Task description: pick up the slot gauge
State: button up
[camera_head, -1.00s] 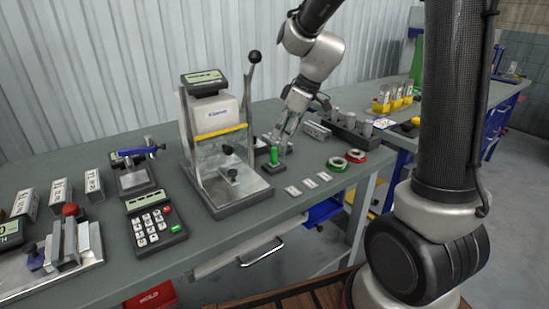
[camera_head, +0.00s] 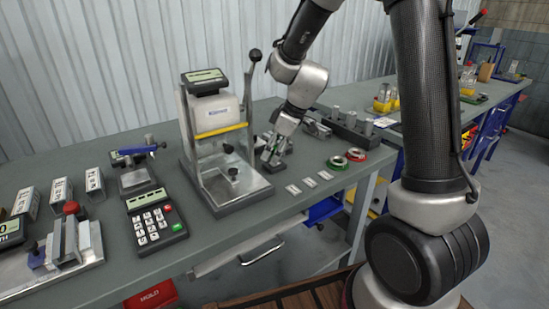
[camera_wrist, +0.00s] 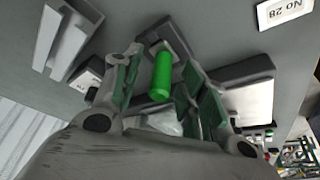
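A green upright cylinder, which I take to be the slot gauge's handle, shows in the wrist view (camera_wrist: 161,78). It rises near a small dark block at the bench's front middle. My gripper (camera_wrist: 163,62) is open, with its green-padded fingers on either side of the cylinder. Gaps show between cylinder and fingers, so it is not gripped. In the head view my gripper (camera_head: 269,155) is low over the dark block (camera_head: 274,167), and its fingers mostly hide the green part. The lower end of the cylinder is hard to make out.
A press with a lever (camera_head: 222,150) stands close left of my gripper. White label plates (camera_head: 309,181) lie in front. Green and red rings (camera_head: 347,159) lie to the right. A grey channel-shaped block (camera_wrist: 68,38) and a dark rack (camera_head: 345,125) are nearby.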

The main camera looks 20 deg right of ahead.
grip_shut()
